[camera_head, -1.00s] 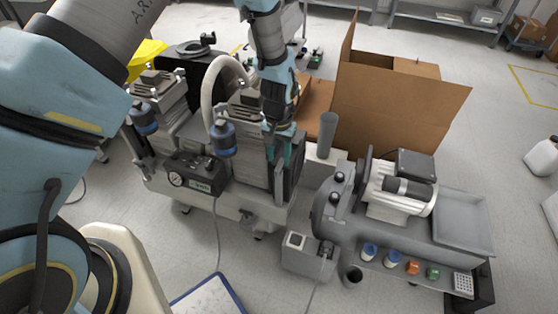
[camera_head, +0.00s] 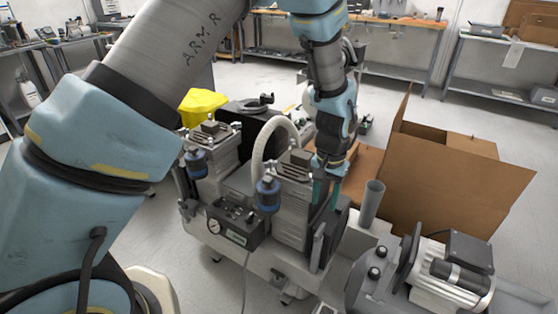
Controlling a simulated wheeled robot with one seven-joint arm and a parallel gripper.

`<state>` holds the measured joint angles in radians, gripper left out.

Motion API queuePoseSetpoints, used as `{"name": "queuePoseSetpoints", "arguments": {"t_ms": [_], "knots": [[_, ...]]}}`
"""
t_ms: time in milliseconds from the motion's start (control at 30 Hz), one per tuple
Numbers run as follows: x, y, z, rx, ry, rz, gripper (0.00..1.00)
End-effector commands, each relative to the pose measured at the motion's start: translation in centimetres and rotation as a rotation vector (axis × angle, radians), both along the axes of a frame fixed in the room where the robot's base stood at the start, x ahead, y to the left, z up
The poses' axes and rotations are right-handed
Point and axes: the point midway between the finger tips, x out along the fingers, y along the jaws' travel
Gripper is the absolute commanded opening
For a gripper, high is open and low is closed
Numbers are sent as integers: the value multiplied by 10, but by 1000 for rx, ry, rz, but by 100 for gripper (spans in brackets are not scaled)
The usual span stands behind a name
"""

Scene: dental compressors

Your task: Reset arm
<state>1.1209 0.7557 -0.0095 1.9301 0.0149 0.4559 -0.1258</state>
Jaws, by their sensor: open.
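My gripper (camera_head: 325,192) hangs at the end of my blue and grey arm, pointing down, near the middle of the view. Its teal fingers are apart and I see nothing held between them. It is in front of or above the right end of the dental compressor (camera_head: 290,225), close to its grey finned block. I cannot tell whether the fingers touch the compressor. The compressor has a gauge box (camera_head: 235,222), blue filter bowls and a pale curved hose (camera_head: 262,145).
A second compressor with a motor (camera_head: 450,275) stands at the lower right. An open cardboard box (camera_head: 450,180) is behind it. A yellow item (camera_head: 200,105) lies at the back left.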

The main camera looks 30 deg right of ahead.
Motion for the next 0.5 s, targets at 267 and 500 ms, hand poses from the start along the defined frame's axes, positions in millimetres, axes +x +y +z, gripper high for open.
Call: {"name": "queuePoseSetpoints", "arguments": {"t_ms": [267, 500], "knots": [[22, 18, 18, -9, -5, 50, 46], [101, 130, 96, -41, -29, 301, 46]]}}
